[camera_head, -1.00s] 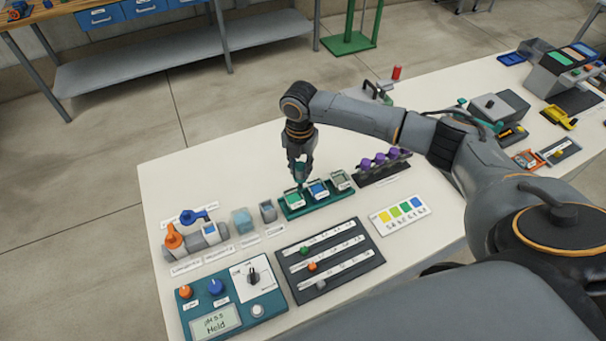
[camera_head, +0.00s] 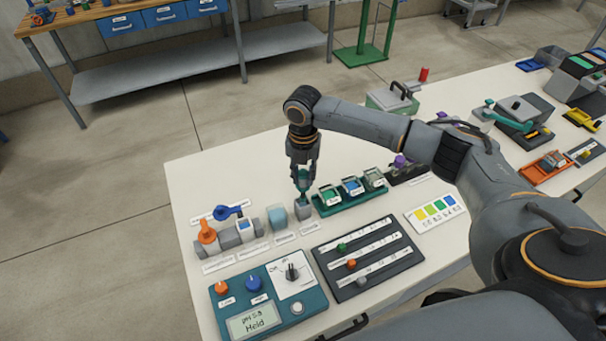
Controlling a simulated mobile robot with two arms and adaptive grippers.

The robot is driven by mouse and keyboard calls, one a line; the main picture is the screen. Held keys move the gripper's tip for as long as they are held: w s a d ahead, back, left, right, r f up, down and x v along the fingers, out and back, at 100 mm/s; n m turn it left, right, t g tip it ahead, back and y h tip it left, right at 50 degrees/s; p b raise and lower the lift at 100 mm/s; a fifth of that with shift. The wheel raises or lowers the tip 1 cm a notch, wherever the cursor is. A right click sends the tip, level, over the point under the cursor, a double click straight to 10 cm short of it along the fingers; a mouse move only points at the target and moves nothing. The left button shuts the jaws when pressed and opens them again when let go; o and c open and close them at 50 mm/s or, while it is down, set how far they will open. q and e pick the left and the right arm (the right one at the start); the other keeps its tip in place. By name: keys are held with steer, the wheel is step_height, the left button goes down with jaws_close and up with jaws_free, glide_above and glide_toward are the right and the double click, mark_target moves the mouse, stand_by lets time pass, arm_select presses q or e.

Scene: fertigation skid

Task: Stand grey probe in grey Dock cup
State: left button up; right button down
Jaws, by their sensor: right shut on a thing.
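My right gripper (camera_head: 303,181) points straight down and is shut on a slim upright probe (camera_head: 304,188). The part of the probe that shows looks dark teal-green rather than grey, and the fingers hide much of it. The small grey Dock cup (camera_head: 304,213) stands on the white table directly below the gripper. The probe's lower end meets the cup's top in the picture; I cannot tell whether it is inside the cup or just above it. My left gripper is not in view.
A pale blue block-like cup (camera_head: 278,218) stands just left of the grey cup. A green tray (camera_head: 345,205) with three cups is close on the right. A slider panel (camera_head: 368,258) and a teal control box (camera_head: 268,300) lie in front. The table behind the cups is clear.

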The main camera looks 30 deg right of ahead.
mark_target(303, 199)
step_height(303, 199, down, 3)
steer(key=shift+a+r+b, duration=0.1)
steer(key=shift+b, duration=0.2)
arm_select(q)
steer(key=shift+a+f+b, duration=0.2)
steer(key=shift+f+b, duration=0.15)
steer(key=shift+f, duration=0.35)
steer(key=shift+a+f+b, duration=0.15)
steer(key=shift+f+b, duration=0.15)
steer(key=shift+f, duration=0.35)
arm_select(e)
steer(key=shift+f, duration=1.8)
steer(key=c, duration=1.1)
jaws_free()
steer(key=shift+o, duration=0.2)
step_height(303, 199, up, 7)
steer(key=p, duration=0.7)
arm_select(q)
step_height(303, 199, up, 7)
